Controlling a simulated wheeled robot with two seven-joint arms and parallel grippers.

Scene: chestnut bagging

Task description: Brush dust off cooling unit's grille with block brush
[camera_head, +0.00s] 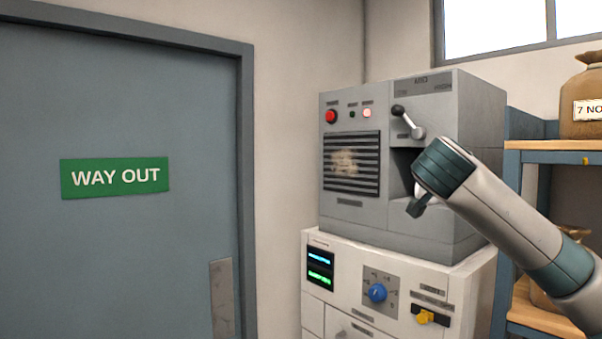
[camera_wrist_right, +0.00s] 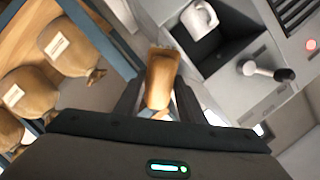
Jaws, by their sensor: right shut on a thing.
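The cooling unit (camera_head: 450,110) is a grey box with a dark slatted grille (camera_head: 366,185) on its front. A beige dust patch (camera_head: 345,162) covers the middle-left of the grille. My right gripper (camera_head: 417,206) is in front of the unit's recess, to the right of the grille and apart from it. The head view does not clearly show the brush. The grille's edge shows in the wrist view (camera_wrist_right: 292,12). My left gripper is not in view.
A lever with a black knob (camera_head: 400,111) juts out above my gripper. A white mug (camera_wrist_right: 202,18) is in the unit's recess. A white cabinet (camera_head: 345,250) with knobs supports the unit. Shelves with sacks (camera_head: 583,90) stand right; a door (camera_head: 110,120) is left.

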